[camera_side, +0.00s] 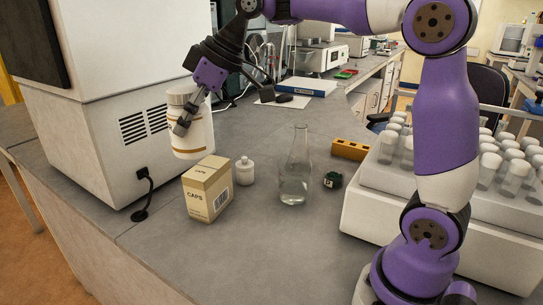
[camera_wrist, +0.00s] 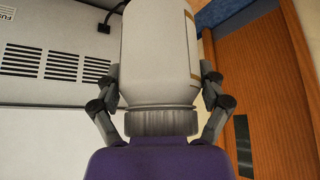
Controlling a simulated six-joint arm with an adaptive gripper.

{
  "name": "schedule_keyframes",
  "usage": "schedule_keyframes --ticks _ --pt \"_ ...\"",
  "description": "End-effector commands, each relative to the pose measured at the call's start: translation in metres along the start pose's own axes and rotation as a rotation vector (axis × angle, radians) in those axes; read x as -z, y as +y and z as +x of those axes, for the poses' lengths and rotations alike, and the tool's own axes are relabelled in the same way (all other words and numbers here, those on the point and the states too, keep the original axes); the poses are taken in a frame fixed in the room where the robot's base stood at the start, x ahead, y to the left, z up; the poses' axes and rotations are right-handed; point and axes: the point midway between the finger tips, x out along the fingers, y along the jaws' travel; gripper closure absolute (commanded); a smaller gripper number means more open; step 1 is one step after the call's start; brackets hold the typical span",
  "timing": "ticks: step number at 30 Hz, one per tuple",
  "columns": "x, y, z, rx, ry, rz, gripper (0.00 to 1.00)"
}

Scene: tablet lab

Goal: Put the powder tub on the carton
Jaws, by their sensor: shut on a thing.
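The powder tub (camera_side: 192,133) is a white tub with thin tan bands. My gripper (camera_side: 182,127) is shut on its side and holds it upright in the air, behind and a little left of the carton. In the wrist view the tub (camera_wrist: 160,58) fills the middle, with my gripper's fingers (camera_wrist: 160,88) on both sides of it. The carton (camera_side: 207,195) is a tan box marked "CAPS", standing on the grey bench. Its top is clear. The carton does not show in the wrist view.
A small white bottle (camera_side: 244,171) stands right of the carton, then a glass flask (camera_side: 295,175) and a small dark green object (camera_side: 332,180). A yellow block (camera_side: 350,149) lies farther back. A big white machine (camera_side: 105,120) stands close on the left. A rack of capped tubes (camera_side: 400,205) is at right.

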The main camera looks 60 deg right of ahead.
Motion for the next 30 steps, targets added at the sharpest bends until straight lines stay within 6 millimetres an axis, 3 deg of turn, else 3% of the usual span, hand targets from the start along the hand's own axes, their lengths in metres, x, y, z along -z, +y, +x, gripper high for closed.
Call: schedule_keyframes --ticks 5,15,26,30 --pt "0.011 -0.015 -0.005 -0.017 0.001 0.02 0.74" --pt "0.037 -0.004 0.006 -0.237 0.003 0.347 0.74" --pt "0.032 -0.004 0.002 -0.412 0.003 0.634 0.74" --pt "0.022 0.013 0.007 -0.431 0.0 0.661 0.74"
